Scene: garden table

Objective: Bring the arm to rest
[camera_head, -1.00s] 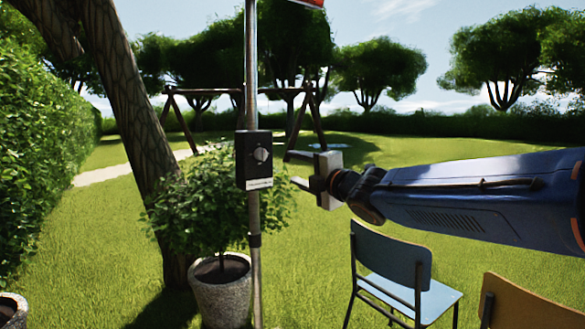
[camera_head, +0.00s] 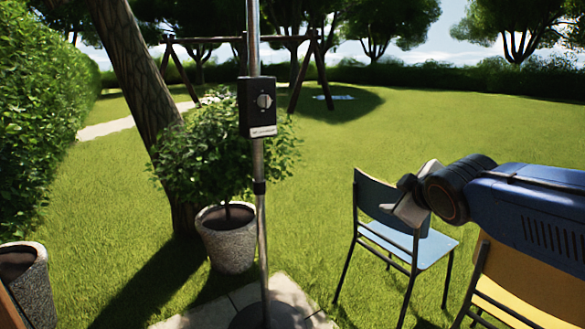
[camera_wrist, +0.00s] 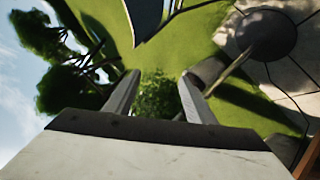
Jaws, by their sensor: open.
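My gripper (camera_head: 408,200) is at the right in the head view, in front of the blue chair's backrest, at the end of my blue arm. The green foliage of a potted bush (camera_wrist: 157,97) shows beyond the gap. A black box with a round knob (camera_head: 257,107) is fixed on a metal pole (camera_head: 262,220) left of my gripper, well apart from it.
A blue chair (camera_head: 408,240) stands behind my gripper, and a yellow chair (camera_head: 530,282) is at the lower right. A potted bush (camera_head: 228,240) stands behind the pole. A second stone pot (camera_head: 30,285) is at the lower left. Open lawn lies beyond.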

